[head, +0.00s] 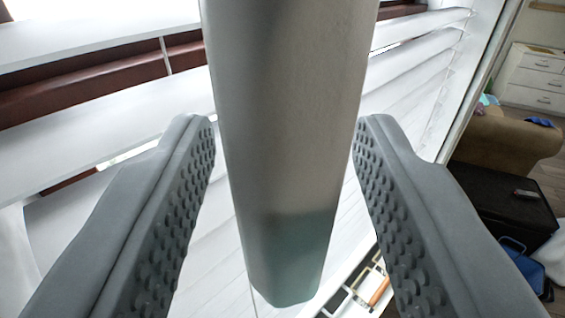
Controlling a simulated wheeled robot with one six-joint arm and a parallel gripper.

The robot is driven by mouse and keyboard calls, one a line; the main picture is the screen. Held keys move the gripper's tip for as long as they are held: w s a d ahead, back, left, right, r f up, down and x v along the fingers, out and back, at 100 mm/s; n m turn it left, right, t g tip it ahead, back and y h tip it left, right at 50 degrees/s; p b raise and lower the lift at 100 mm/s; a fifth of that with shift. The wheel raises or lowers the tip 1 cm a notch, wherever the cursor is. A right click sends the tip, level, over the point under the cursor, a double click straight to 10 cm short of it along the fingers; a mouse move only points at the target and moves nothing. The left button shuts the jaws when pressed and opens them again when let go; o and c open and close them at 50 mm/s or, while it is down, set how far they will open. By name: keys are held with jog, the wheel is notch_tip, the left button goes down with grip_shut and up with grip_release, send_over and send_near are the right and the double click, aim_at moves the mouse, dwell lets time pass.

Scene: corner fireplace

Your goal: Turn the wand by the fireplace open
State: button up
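The wand (285,150) is a grey, smooth bar that hangs down from the top middle of the head view, close to the camera. Its lower end shows a greenish tint near the bottom of the view. My gripper (284,130) has its two grey, studded fingers on either side of the wand. The left finger's tip looks very near the wand's left edge, and the right finger's tip looks very near its right edge. Lower down, gaps show on both sides. I cannot tell whether the fingertips touch it. No fireplace can be made out.
White slatted blinds (120,110) fill the left and middle background, with gaps between slats. At the right are a white drawer unit (533,78), a tan armchair (500,140) and a dark chest (500,200). Metal rails with a wooden piece (379,291) show at the bottom.

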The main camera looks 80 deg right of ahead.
jog(key=shift+a, duration=0.1)
jog(key=s+a, duration=0.2)
jog(key=a, duration=1.5)
jog(key=shift+o, duration=0.2)
jog(key=shift+a, duration=0.1)
